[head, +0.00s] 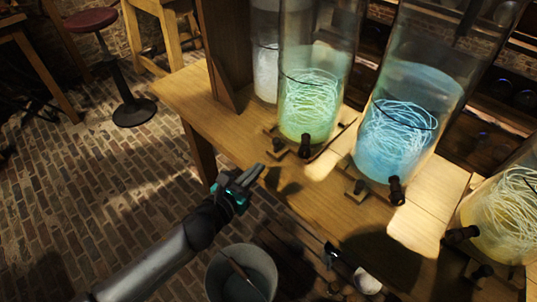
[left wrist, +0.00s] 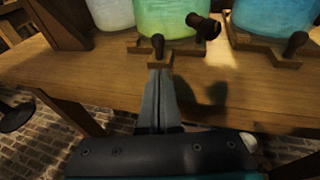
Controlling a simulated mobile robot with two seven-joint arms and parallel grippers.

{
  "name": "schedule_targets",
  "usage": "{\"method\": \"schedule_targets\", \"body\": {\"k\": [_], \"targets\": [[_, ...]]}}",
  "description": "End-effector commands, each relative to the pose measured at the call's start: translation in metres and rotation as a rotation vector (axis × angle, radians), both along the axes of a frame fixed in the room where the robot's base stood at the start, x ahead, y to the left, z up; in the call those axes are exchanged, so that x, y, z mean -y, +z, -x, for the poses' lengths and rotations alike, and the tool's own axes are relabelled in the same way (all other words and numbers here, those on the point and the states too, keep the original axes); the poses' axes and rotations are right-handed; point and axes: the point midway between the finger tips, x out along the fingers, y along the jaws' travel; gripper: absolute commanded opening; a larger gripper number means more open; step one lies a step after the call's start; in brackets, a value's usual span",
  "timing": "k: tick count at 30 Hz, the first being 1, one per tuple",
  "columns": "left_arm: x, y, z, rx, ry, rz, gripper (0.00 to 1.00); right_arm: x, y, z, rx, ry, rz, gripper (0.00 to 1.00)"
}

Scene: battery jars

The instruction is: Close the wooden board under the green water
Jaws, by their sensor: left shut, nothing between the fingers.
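The jar of green water (head: 310,105) stands on the wooden table, with pale glowing strands inside and a dark tap at its lower front. It also shows in the left wrist view (left wrist: 165,18). A thin wooden board (left wrist: 190,54) under it projects at the front and carries a small dark upright knob (left wrist: 157,46); the board's front (head: 285,151) also shows in the head view. My left gripper (head: 257,171) is shut and empty in front of this knob. Its fingertips (left wrist: 158,72) appear just below the knob; I cannot tell if they touch. My right gripper is not in view.
A blue-water jar (head: 395,135) stands to the right, a yellowish jar (head: 508,215) farther right, and a pale jar (head: 265,75) behind left. The table's front edge (head: 195,125) lies near my left arm. A grey bucket (head: 240,272) stands below; a stool (head: 135,112) is left.

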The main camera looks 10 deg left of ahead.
Motion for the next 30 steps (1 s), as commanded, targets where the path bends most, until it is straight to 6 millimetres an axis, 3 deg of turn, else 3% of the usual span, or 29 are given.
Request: {"method": "schedule_targets", "body": {"k": [6, 13, 30], "targets": [[0.011, -0.007, -0.033, 0.003, 0.0, 0.002, 0.0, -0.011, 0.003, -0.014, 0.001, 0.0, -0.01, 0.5], [0.018, -0.005, -0.056, 0.001, 0.0, 0.0, 0.0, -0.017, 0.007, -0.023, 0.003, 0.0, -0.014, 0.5], [0.022, -0.004, -0.065, 0.0, 0.0, 0.002, 0.0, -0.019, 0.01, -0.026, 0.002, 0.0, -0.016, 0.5]]}}
